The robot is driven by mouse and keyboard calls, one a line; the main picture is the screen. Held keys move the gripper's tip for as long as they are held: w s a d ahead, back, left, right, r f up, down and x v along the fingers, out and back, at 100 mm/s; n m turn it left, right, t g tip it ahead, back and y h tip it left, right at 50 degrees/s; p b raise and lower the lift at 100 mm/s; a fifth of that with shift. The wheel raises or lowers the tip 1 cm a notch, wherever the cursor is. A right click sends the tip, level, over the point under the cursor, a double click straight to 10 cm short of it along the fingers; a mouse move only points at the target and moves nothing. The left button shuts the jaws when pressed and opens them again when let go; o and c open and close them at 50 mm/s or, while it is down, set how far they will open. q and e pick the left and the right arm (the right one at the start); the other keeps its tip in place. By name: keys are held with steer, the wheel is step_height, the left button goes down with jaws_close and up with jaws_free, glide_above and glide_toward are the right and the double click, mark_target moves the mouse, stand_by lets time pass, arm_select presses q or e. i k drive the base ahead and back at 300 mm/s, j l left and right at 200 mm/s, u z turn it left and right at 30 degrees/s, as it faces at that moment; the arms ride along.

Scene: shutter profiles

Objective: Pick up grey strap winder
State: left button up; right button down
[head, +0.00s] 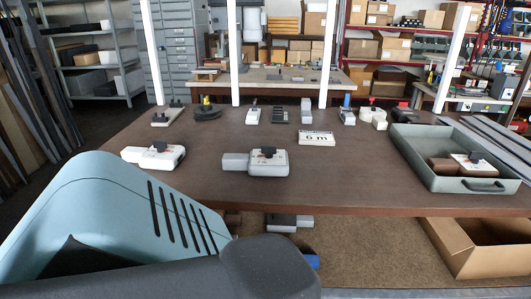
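The grey strap winder (268,164) lies near the front middle of the brown table (330,192). Neither gripper is in view; large teal and dark grey parts of my own body fill the lower left.
A grey-green tray (500,184) holding a brown and white winder stands at the right. Several small items line the back edge. White posts rise behind. An open cardboard box (470,250) is below at right.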

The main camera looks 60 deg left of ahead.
mark_target(278, 165)
steer(key=i+l, duration=0.15)
steer(key=i, duration=0.95)
steer(key=u, duration=2.2)
steer(key=i+u, duration=0.1)
steer(key=u, duration=0.3)
steer(key=i+u, duration=0.15)
steer(key=u, duration=0.25)
steer(key=i, duration=0.25)
steer(key=k, duration=0.15)
steer(key=k+j+z, duration=0.25)
steer(key=z, duration=0.15)
steer(key=k+j+z, duration=0.1)
steer(key=k+z, duration=0.35)
steer(key=j+z, duration=0.15)
steer(key=z, duration=0.25)
